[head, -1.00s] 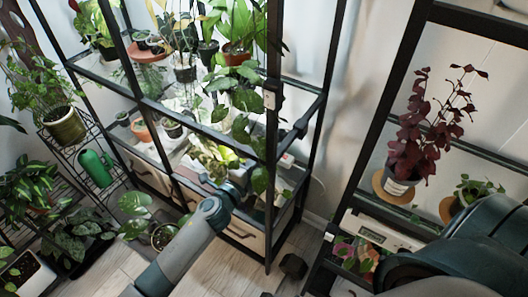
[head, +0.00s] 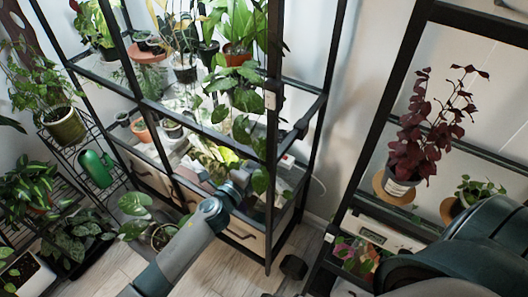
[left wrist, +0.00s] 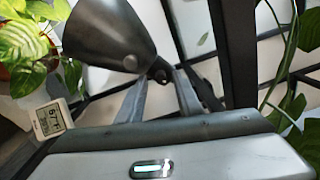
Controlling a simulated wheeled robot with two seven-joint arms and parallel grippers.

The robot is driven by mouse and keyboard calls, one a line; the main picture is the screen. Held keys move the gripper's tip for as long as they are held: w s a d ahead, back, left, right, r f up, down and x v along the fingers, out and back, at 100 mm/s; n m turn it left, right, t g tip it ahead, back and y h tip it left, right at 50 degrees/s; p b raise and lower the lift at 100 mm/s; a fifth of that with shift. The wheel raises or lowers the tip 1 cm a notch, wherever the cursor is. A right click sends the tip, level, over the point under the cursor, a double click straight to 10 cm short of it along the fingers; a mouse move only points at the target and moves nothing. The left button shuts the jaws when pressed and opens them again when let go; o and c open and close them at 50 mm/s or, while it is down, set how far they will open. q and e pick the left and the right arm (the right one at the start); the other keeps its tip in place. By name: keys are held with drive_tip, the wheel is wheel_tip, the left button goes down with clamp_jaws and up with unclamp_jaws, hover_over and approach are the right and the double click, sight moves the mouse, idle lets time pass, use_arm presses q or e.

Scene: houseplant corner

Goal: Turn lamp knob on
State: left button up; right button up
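My right gripper is not in view.
The black-framed shelf (head: 272,150) is crowded with potted plants, and its posts stand close to my left arm. A small digital thermometer (left wrist: 50,118) shows in the left wrist view. A green watering can (head: 96,168) is at left; a dark-red plant (head: 412,140) stands at right.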

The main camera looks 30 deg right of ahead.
use_arm(q)
drive_tip(key=shift+s+a, duration=0.1)
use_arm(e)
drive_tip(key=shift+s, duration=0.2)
use_arm(q)
drive_tip(key=v, duration=1.7)
drive_tip(key=shift+b, duration=0.4)
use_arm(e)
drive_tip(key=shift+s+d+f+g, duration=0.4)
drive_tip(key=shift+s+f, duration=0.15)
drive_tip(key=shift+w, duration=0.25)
